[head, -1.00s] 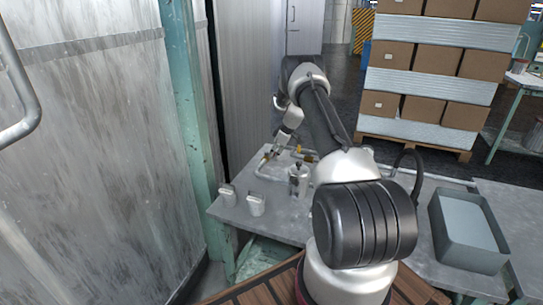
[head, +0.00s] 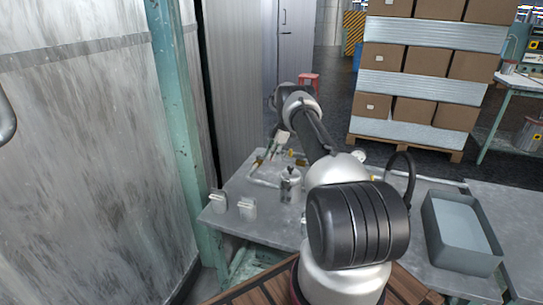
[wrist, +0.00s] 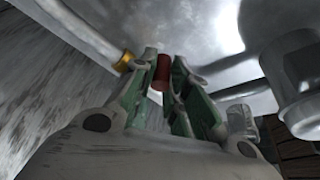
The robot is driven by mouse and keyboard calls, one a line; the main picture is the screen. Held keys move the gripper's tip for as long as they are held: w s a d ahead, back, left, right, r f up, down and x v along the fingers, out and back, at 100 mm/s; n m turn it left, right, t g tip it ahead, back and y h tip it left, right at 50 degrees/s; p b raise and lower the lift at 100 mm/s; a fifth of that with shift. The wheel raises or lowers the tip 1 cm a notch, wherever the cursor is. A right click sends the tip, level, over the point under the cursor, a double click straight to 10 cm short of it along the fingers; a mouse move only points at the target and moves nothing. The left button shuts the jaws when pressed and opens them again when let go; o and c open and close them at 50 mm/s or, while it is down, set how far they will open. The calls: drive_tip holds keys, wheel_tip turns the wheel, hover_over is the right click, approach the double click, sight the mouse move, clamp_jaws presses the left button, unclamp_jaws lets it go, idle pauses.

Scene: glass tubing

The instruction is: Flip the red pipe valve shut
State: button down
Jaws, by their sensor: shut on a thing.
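The red valve handle (wrist: 161,72) shows in the wrist view as a short dark red piece between the fingertips. My gripper (wrist: 158,78) has its green-lined fingers on either side of it and is shut on it. A pale pipe with a brass fitting (wrist: 124,60) runs to the left of the fingers. In the head view my gripper (head: 262,158) is small, low over the pipework at the far left of the table (head: 265,222). The red handle cannot be made out there, so its angle is unclear.
A silver canister (head: 290,187) stands near the gripper, with two small pale blocks (head: 247,208) at the table's front left. A grey bin (head: 462,240) sits at the right. A metal wall (head: 100,130) and teal post (head: 175,120) rise on the left.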

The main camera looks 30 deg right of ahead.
idle(0.3)
drive_tip(key=c, duration=1.4)
unclamp_jaws()
drive_tip(key=v, duration=1.2)
